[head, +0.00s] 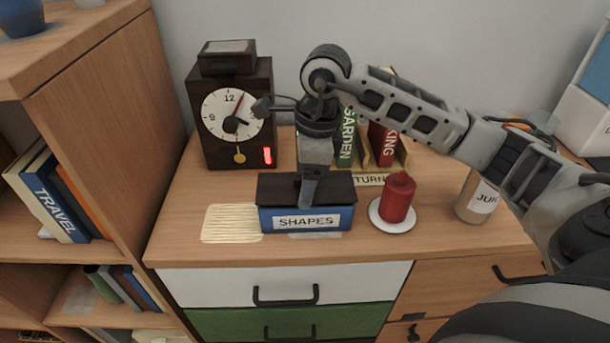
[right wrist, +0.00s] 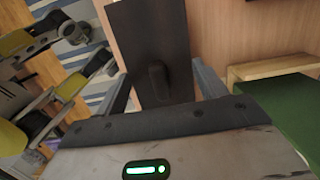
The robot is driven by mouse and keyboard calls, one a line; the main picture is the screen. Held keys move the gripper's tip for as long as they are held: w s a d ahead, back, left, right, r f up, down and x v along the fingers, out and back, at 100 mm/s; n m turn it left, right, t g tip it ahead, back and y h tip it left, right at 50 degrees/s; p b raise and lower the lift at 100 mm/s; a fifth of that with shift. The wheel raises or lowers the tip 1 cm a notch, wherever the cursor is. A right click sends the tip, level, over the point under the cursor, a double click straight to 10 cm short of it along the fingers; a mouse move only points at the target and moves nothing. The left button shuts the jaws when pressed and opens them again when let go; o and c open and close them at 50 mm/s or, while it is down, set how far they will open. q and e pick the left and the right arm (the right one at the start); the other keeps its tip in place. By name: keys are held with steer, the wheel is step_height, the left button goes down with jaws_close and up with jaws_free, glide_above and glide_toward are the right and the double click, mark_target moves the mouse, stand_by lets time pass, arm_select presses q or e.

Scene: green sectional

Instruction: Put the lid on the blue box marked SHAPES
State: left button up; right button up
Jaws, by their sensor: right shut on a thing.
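The blue box (head: 345,218) with a white SHAPES label stands near the front edge of the cabinet top. The dark lid (head: 275,189) is level over the box's top, lined up with its sides. I cannot tell whether it rests fully on the rim. My right gripper (head: 309,190) points down from above and is shut on the lid. In the right wrist view the lid (right wrist: 150,30) and its raised grip (right wrist: 157,78) show between the fingers (right wrist: 163,92). The box's inside is hidden. My left gripper is not in view.
A red candle (head: 398,198) on a white saucer (head: 391,227) stands close right of the box, with a jar (head: 477,198) beyond. A dark clock (head: 232,110) and books (head: 347,145) stand behind. A pale slatted mat (head: 231,223) lies left. A bookshelf (head: 115,120) borders the left.

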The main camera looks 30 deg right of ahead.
steer(key=shift+f+b, duration=0.5)
steer(key=shift+b, duration=0.15)
stand_by(1.2)
stand_by(0.3)
steer(key=o, duration=1)
steer(key=shift+o, duration=0.6)
steer(key=shift+r+p, duration=2.4)
steer(key=shift+r, duration=1.15)
jaws_close()
